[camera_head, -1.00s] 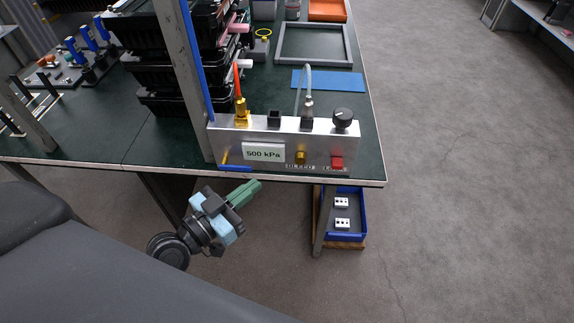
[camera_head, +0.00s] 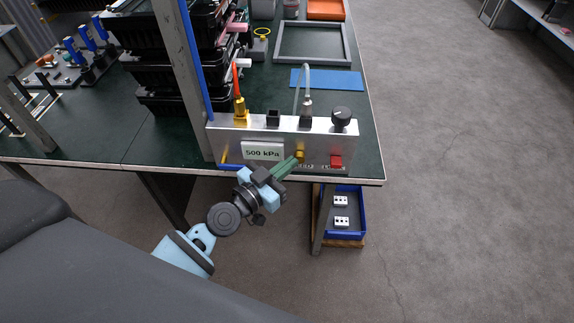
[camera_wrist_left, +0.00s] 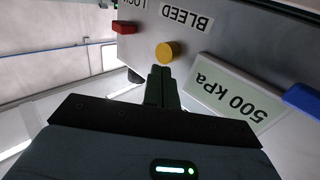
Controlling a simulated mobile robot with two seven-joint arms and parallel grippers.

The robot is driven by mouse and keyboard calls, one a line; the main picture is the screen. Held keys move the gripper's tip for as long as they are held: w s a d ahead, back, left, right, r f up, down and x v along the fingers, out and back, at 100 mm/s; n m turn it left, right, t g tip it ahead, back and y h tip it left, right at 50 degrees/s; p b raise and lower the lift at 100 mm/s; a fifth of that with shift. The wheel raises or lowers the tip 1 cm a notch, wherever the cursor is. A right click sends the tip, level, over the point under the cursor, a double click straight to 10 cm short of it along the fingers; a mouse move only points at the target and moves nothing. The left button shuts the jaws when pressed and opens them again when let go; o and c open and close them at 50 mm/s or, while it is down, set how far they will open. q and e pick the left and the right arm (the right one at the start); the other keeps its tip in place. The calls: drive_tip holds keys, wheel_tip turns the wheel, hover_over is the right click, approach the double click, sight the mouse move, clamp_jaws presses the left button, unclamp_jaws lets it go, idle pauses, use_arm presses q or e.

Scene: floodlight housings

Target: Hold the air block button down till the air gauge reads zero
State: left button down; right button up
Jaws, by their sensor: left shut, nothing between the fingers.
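The air block (camera_head: 226,142) is a silver box on the front edge of the green table. Its gauge (camera_head: 262,151) reads 500 kPa, also in the left wrist view (camera_wrist_left: 232,100), upside down. A round yellow button (camera_wrist_left: 167,51) on its front face sits by the word BLEED; it also shows in the head view (camera_head: 300,154). My left gripper (camera_head: 294,162) is shut and empty, its green fingertips (camera_wrist_left: 161,70) right at the button. I cannot tell whether they touch it. My right gripper is not in view.
A red button (camera_head: 336,161) sits right of the yellow one, and a blue lever (camera_head: 231,167) is low at the left. A black knob (camera_head: 341,115) and hoses top the block. A blue bin (camera_head: 344,232) stands below the table. Floor at right is clear.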

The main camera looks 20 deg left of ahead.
use_arm(q)
drive_tip(key=shift+w+a+f+b, duration=0.2)
drive_tip(key=shift+w+b, duration=0.25)
drive_tip(key=shift+w, duration=0.2)
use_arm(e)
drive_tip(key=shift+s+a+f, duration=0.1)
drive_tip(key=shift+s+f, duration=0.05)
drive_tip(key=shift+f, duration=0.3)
use_arm(q)
drive_tip(key=shift+d+f, duration=0.1)
drive_tip(key=shift+d, duration=0.1)
idle(2.5)
